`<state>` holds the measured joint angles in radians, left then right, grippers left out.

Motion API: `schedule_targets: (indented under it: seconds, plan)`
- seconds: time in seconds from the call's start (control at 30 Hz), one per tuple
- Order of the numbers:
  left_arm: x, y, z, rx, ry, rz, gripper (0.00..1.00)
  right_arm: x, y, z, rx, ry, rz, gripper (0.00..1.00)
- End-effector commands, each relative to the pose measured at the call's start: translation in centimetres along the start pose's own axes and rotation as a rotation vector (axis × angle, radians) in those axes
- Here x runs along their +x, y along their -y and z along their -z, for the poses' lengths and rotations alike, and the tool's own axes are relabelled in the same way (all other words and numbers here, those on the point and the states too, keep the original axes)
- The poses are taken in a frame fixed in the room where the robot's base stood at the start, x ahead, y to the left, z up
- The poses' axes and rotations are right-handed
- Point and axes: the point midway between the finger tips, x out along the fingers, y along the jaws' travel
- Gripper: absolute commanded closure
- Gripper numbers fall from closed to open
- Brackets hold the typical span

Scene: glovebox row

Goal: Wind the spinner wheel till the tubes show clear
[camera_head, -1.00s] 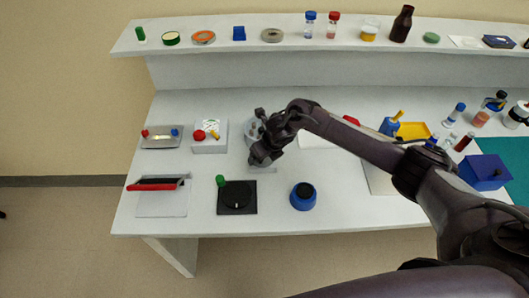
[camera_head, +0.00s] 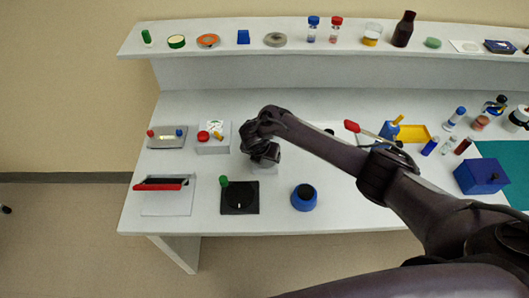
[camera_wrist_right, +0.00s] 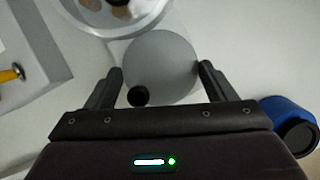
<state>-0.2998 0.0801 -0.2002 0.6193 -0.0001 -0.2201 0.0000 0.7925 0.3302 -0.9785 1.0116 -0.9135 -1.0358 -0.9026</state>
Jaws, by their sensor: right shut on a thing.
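The spinner wheel (camera_wrist_right: 165,60), a round grey disc with a black knob (camera_wrist_right: 138,96) near its lower left edge, fills the middle of the right wrist view. The fingers of my right gripper (camera_wrist_right: 160,72) stand on both sides of the disc and are shut on it. Just beyond is the spinner's round bowl (camera_wrist_right: 80,18), cut off by the top edge, with brownish contents I cannot read clearly. In the head view my right gripper (camera_head: 263,157) points down over the spinner and hides most of it. My left gripper is not in view.
A white box with a red knob (camera_head: 213,146) stands to the left. A black plate with a dial and green knob (camera_head: 239,198) and a blue round pot (camera_head: 304,198) are in front. A red-handled tool (camera_head: 352,126) lies right, behind my arm. A shelf runs along the back.

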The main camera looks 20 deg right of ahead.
Motion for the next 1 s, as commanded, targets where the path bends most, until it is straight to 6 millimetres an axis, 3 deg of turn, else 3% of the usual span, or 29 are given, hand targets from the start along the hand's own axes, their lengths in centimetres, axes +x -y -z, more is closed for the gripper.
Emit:
schedule_targets:
  seconds: [0.5,1.0]
  plan:
    - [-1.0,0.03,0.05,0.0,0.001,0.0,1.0,-0.14,-0.55,-0.28,0.363,0.002,0.147,0.46]
    - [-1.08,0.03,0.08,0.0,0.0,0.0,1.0,-0.1,-0.64,-0.39,0.46,0.003,0.185,0.46]
